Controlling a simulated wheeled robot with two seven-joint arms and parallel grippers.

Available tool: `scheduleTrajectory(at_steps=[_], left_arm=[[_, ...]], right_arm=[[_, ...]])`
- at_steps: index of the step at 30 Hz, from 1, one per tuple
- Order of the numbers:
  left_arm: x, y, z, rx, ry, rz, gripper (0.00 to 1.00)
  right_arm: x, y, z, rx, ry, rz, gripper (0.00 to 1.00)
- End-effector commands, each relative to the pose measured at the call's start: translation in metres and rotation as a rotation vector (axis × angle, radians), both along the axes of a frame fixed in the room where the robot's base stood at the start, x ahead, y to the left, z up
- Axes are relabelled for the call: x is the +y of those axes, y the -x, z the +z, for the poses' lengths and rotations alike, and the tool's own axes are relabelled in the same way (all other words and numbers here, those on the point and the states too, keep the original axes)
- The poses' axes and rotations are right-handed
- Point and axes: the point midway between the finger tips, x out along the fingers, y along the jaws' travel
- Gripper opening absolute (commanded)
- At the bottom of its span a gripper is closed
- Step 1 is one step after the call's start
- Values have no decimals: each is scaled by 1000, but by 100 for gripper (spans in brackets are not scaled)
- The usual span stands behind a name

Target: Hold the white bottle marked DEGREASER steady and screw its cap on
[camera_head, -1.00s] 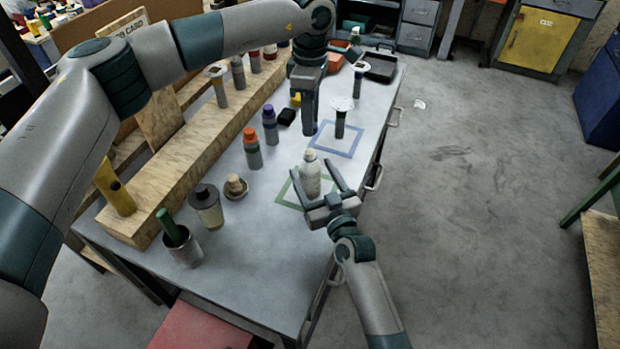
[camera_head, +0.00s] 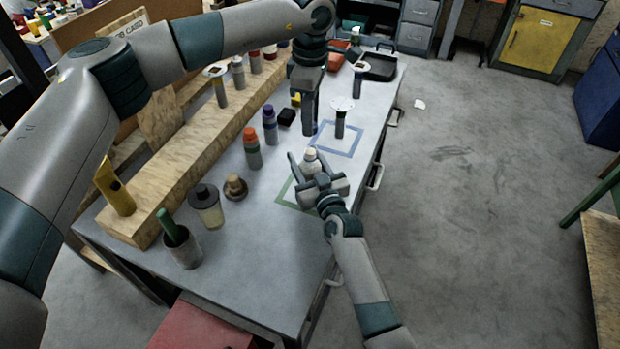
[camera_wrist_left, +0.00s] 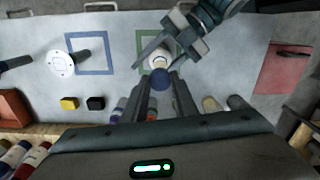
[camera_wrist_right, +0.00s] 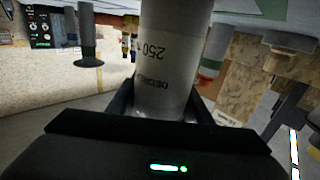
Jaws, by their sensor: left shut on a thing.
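The white DEGREASER bottle (camera_head: 310,160) stands upright in the green square marked on the table. Its lower part is hidden by my right gripper in the head view. In the right wrist view the bottle's label (camera_wrist_right: 165,75) is upside down, with part of the word and "250" legible. My right gripper (camera_head: 308,158) is open, with a finger on either side of the bottle. My left gripper (camera_head: 309,132) points down beyond the bottle and is shut on a dark blue cap (camera_wrist_left: 160,79). The cap is off the bottle and apart from it.
An orange-capped bottle (camera_head: 252,148), a purple-capped bottle (camera_head: 270,125), a dark-capped jar (camera_head: 207,206) and a cup (camera_head: 183,249) stand along the wooden ledge (camera_head: 180,165). A blue square (camera_head: 350,155) and a white-topped post (camera_head: 340,122) are beyond the bottle. The table's right front is clear.

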Motion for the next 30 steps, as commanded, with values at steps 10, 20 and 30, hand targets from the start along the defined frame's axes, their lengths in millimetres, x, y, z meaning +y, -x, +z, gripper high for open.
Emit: scheduleTrajectory(at_steps=[10, 20, 30], left_arm=[[0, 0, -10, 2, 0, 0, 5], [0, 0, -47, 0, -2, 0, 5], [0, 0, -50, 0, -2, 0, 5]], right_arm=[[0, 0, 0, 0, 0, 0, 5], [0, 0, 0, 0, 0, 0, 5], [0, 0, 0, 1, 0, 0, 5]])
